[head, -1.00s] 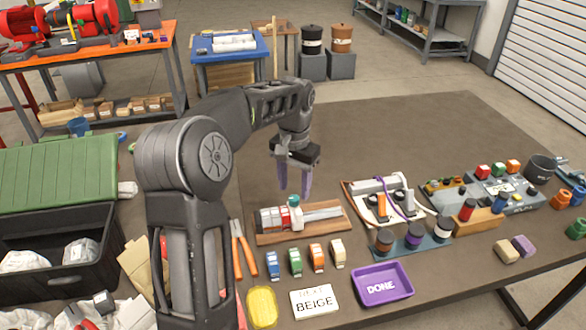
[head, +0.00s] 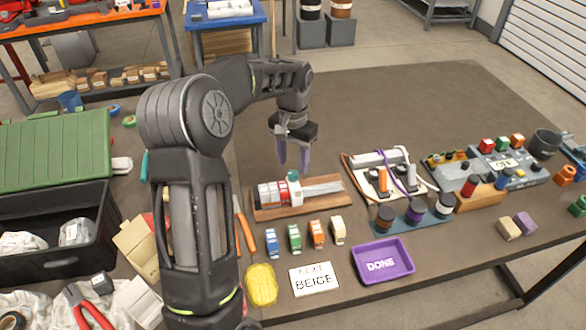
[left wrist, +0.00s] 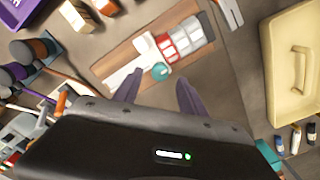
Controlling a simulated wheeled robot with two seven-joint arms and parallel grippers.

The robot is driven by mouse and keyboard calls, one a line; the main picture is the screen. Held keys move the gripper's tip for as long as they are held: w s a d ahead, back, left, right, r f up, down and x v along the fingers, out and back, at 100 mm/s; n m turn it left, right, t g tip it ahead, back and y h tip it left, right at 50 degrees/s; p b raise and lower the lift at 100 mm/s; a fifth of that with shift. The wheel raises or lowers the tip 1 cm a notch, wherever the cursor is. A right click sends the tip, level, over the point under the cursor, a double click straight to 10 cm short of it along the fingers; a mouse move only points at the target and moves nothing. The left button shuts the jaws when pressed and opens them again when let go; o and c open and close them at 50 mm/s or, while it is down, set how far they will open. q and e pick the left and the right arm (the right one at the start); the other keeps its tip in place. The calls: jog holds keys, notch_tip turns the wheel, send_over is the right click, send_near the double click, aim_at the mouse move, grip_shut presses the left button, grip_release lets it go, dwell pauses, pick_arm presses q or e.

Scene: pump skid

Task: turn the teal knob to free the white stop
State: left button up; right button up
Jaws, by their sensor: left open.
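The teal knob (head: 293,175) stands on a slide fixture on a wooden board (head: 262,213), beside a row of red, white and grey blocks (head: 272,193). In the left wrist view the knob (left wrist: 160,71) shows between the fingertips' lines. A white piece (left wrist: 143,44) lies beside it, between the blocks and the pale rail; I cannot tell for sure that it is the stop. My left gripper (head: 293,163) is open and empty, fingers pointing down above and behind the knob; it also shows in the left wrist view (left wrist: 158,79). No contact is visible. My right gripper is not in view.
Several small coloured blocks (head: 294,237), a NEXT BEIGE card (head: 313,279) and a purple DONE tray (head: 383,260) lie in front. A cable fixture (head: 384,180) and spools (head: 415,214) stand to the right. Orange-handled pliers (head: 243,228) lie left. The table behind is clear.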

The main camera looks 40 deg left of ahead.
aim_at(293, 172)
pick_arm(q)
jog(key=shift+f, duration=1.85)
grip_shut()
